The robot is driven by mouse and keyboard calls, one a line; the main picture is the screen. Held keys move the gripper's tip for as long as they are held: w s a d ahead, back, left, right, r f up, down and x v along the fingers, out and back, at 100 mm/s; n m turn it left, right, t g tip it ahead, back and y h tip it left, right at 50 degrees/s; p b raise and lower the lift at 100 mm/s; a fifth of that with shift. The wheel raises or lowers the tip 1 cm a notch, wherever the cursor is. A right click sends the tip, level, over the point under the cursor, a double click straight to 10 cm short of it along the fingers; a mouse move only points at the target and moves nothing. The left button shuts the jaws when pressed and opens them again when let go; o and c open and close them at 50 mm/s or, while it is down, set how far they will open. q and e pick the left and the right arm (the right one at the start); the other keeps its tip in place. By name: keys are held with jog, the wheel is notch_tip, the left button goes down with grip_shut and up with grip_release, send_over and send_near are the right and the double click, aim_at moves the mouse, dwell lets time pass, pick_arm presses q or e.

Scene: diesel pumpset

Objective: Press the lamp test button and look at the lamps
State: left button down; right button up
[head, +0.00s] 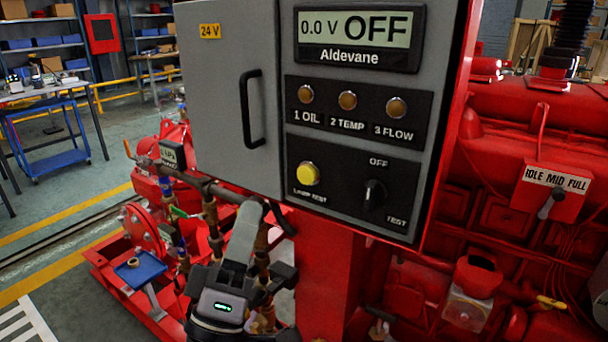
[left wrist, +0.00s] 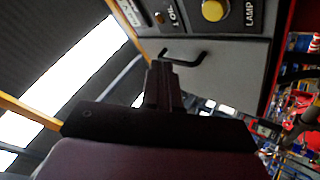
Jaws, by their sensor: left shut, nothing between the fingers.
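The yellow lamp test button (head: 308,174) is at the left of the lower black plate on the panel. It also shows at the top of the left wrist view (left wrist: 213,10). Above it are three dull amber lamps, 1 OIL (head: 306,94), 2 TEMP (head: 347,100) and 3 FLOW (head: 396,107); none looks lit. My left gripper (head: 280,218) is low by the cabinet's bottom edge, below and left of the button and apart from it. In the left wrist view its fingers (left wrist: 162,68) are shut and empty. My right gripper is not in view.
The display (head: 358,38) reads 0.0 V OFF. A dark selector knob (head: 374,194) sits right of the button. A black door handle (head: 252,108) stands out to the left. Pipes (head: 209,215) run below the cabinet, and the red engine (head: 535,125) is on the right.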

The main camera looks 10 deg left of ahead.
aim_at(307, 175)
pick_arm(q)
jog(key=w+d+b, duration=0.1)
jog(key=w+d, duration=0.2)
jog(key=w, duration=0.5)
jog(key=shift+w+b, duration=0.15)
jog(key=shift+b, duration=0.15)
dwell(0.4)
dwell(1.4)
jog(key=shift+w+d, duration=0.15)
jog(key=shift+w, duration=0.25)
jog(key=shift+w+d, duration=0.1)
jog(key=shift+w, duration=0.3)
dwell(0.6)
jog(key=shift+s, duration=0.15)
jog(key=shift+s+a, duration=0.25)
jog(key=shift+s, duration=0.4)
